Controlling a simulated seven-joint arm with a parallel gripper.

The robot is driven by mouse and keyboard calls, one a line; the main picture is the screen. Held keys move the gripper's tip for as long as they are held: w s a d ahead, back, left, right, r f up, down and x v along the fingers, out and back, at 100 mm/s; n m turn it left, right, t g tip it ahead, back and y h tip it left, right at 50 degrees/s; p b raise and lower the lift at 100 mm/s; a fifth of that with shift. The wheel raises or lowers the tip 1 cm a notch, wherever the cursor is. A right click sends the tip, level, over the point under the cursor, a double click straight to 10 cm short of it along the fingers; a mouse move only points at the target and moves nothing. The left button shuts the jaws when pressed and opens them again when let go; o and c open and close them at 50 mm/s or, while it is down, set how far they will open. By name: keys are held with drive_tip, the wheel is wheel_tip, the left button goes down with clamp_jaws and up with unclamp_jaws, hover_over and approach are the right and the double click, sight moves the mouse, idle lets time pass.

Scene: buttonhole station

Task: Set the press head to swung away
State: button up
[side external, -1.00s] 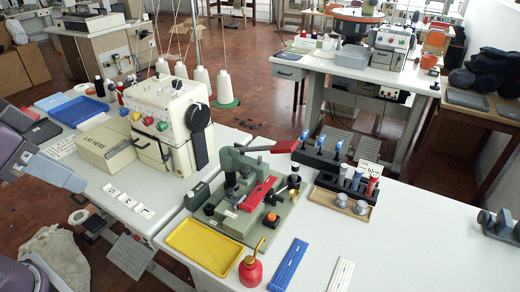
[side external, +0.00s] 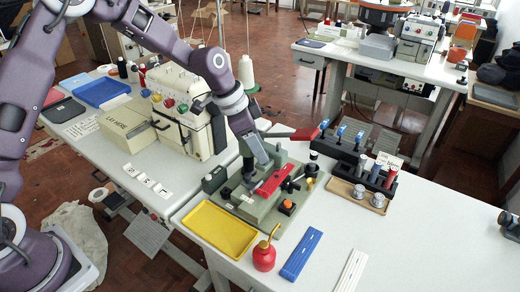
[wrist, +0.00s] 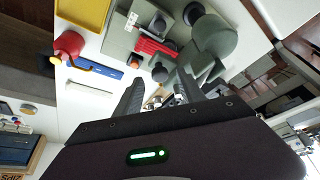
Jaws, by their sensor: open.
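The press stands on a green base (side external: 240,208) on the white table, with a red bar (side external: 270,184) across it. The red handle (side external: 306,134) of its swinging head points right, away from the base. My gripper (side external: 252,172) hangs over the press and hides much of the head in the side view. In the wrist view my gripper (wrist: 160,92) is open, its two dark fingers apart with nothing clearly held. There the green base (wrist: 118,38), the red bar (wrist: 157,46) and a rounded green part (wrist: 215,36) lie beyond the fingertips. Contact cannot be told.
A yellow tray (side external: 220,230), a red oil can (side external: 264,256) and a blue strip (side external: 302,255) lie in front of the press. A black rack (side external: 340,158) with blue-topped tools stands right. A cream sewing machine (side external: 188,100) stands left.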

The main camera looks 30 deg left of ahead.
drive_tip(key=shift+x, duration=0.8)
clamp_jaws()
idle(0.8)
